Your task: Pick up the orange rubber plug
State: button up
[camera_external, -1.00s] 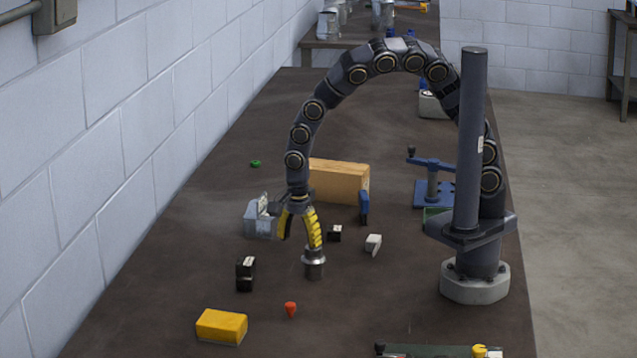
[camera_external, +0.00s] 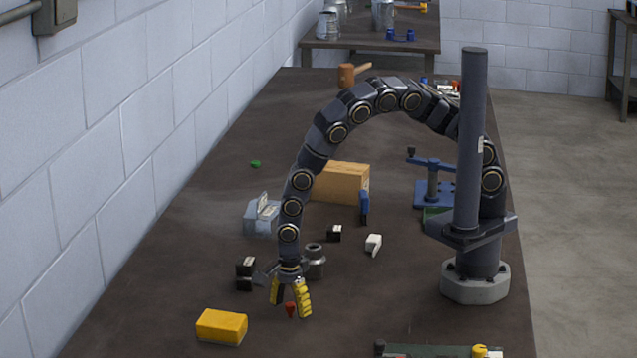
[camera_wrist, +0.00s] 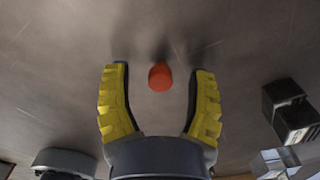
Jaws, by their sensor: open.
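The orange rubber plug (camera_external: 290,310) is small and tapered and stands on the dark bench top. In the wrist view the plug (camera_wrist: 160,77) shows as a round orange top between my two yellow ribbed fingers, with a gap on each side. My gripper (camera_external: 291,306) is open and points down, its fingers on either side of the plug in the external view. In the wrist view my gripper (camera_wrist: 159,72) touches nothing that I can see. Whether the fingertips reach the bench is hard to tell.
A yellow block (camera_external: 221,327) lies to the left in front. A black block (camera_external: 245,274) and a metal cylindrical fitting (camera_external: 314,262) stand close behind my gripper. A white piece (camera_external: 373,244) lies further right.

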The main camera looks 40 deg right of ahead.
jog(key=shift+f, duration=0.25)
jog(key=c, duration=0.8)
jog(key=shift+r, duration=0.15)
